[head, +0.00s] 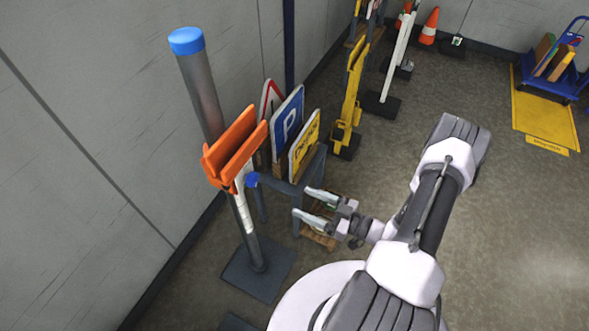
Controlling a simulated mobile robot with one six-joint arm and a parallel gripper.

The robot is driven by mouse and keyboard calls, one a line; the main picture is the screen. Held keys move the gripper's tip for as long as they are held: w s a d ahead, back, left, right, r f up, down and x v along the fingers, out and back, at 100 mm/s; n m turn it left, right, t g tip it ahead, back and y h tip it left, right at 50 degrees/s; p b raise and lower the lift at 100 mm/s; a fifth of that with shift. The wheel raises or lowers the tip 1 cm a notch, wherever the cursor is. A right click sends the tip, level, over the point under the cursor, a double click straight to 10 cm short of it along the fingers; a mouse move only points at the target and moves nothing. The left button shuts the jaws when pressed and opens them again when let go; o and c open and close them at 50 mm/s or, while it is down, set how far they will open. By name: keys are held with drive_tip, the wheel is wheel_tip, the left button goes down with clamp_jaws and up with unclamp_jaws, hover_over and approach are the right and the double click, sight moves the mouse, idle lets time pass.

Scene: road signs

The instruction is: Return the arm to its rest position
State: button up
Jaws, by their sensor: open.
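My gripper (317,208) is open, with its two grey fingers apart and nothing seen between them. My white and dark grey arm (432,205) is bent, with its elbow raised at the right and its wrist reaching left. The fingertips point left toward a grey post (205,95) with a blue cap and an orange bracket (236,148). In the picture they lie right of and below the bracket, beside a small table (283,186). I cannot tell whether the fingers are clear of the table's legs in depth.
The table holds a red-edged triangular sign (270,97), a blue P sign (288,125) and a yellow sign (304,143). A yellow post (352,90) and an orange cone (429,27) stand behind. A blue cart (549,80) is back right.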

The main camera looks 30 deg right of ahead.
drive_tip(key=s+a+r+n+g+b, duration=0.1)
drive_tip(key=a+r+n+g+b, duration=0.45)
drive_tip(key=n, duration=1.05)
drive_tip(key=s+a+r+n+g+b, duration=0.25)
drive_tip(key=a+r+n+g, duration=0.4)
drive_tip(key=n, duration=0.95)
drive_tip(key=s+a+r+n+t+h+b, duration=0.1)
drive_tip(key=s+r+n+h+b, duration=0.1)
drive_tip(key=n, duration=1.2)
drive_tip(key=s+a+r+n+t+h+b, duration=0.1)
drive_tip(key=s+n+h+b, duration=0.4)
drive_tip(key=n, duration=1)
drive_tip(key=shift+a+r+n+t+h, duration=0.2)
drive_tip(key=shift+r+n+t+h, duration=0.1)
drive_tip(key=shift+r+t+h, duration=0.45)
drive_tip(key=shift+r, duration=0.15)
drive_tip(key=shift+c, duration=0.3)
